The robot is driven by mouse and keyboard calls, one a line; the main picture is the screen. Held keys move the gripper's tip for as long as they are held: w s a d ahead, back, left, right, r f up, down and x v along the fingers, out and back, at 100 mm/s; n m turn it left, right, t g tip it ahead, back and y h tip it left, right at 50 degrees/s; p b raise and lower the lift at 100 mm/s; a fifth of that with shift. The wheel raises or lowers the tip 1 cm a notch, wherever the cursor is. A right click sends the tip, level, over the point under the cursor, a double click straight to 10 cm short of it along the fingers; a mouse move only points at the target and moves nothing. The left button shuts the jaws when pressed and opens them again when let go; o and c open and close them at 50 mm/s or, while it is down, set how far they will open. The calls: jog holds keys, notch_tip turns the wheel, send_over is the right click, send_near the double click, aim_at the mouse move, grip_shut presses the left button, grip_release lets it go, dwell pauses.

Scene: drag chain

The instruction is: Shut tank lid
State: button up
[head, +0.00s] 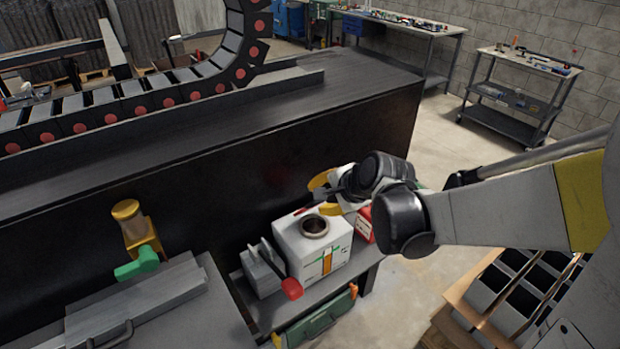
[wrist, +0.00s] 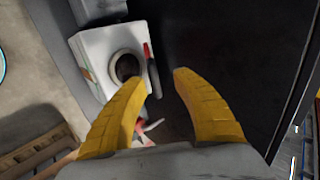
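The white tank (head: 300,252) stands on a low shelf beside the dark machine side. Its round filler opening (head: 314,226) is uncovered and also shows in the wrist view (wrist: 127,67). A thin red-edged part, which looks like the lid (wrist: 149,66), stands up at the rim, seen nearly edge-on; in the head view a red strip (head: 303,209) shows behind the opening. My gripper (head: 320,194) is above and behind the opening. In the wrist view its yellow fingers (wrist: 161,79) are apart, with the left tip close to the lid. I cannot tell whether they touch.
A grey block with a red-knobbed lever (head: 291,288) stands left of the tank. A red object (head: 365,222) sits behind it, under my gripper. The dark machine wall (head: 240,180) rises close behind. A slotted crate (head: 510,290) stands at right; open floor lies between.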

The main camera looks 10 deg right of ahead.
jog(key=v, duration=1.2)
jog(key=shift+w, duration=0.1)
